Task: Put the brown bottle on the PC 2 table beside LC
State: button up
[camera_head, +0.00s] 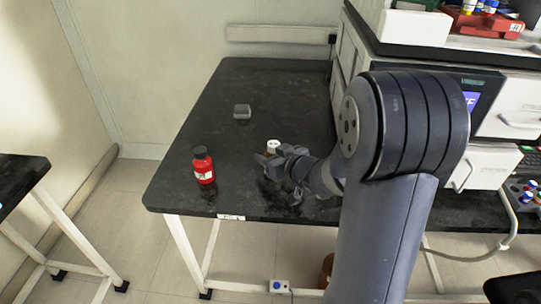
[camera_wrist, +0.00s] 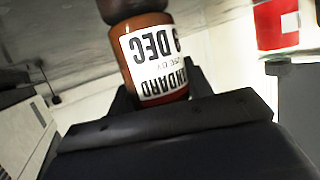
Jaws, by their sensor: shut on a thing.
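The brown bottle (camera_wrist: 158,60) has a white label with black print, upside down in the wrist view. My gripper's fingers lie on both sides of it, shut on it. In the head view my gripper (camera_head: 273,163) is over the black table (camera_head: 250,80), right of a red bottle. A small white-topped part of the held bottle (camera_head: 273,146) shows just behind the fingers; the rest is hidden. Its base is at or very close to the tabletop; I cannot tell if it touches. A small tag (camera_head: 231,217) on the front edge is too small to read.
The red bottle (camera_head: 204,168) with a dark cap stands near the table's left front and shows in the wrist view (camera_wrist: 276,25). A small grey block (camera_head: 242,111) lies farther back. White instruments (camera_head: 490,165) fill the right side. The table's back left is clear.

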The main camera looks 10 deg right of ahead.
jog(key=shift+f, duration=0.2)
jog(key=o, duration=1.1)
jog(key=shift+r, duration=0.1)
jog(key=shift+r, duration=0.15)
jog(key=p+v, duration=0.3)
jog(key=v, duration=0.7)
jog(key=shift+s+d+r, duration=0.15)
jog(key=shift+s+r, duration=0.05)
jog(key=shift+s, duration=0.1)
jog(key=shift+s+d+r, duration=0.15)
jog(key=shift+s, duration=0.45)
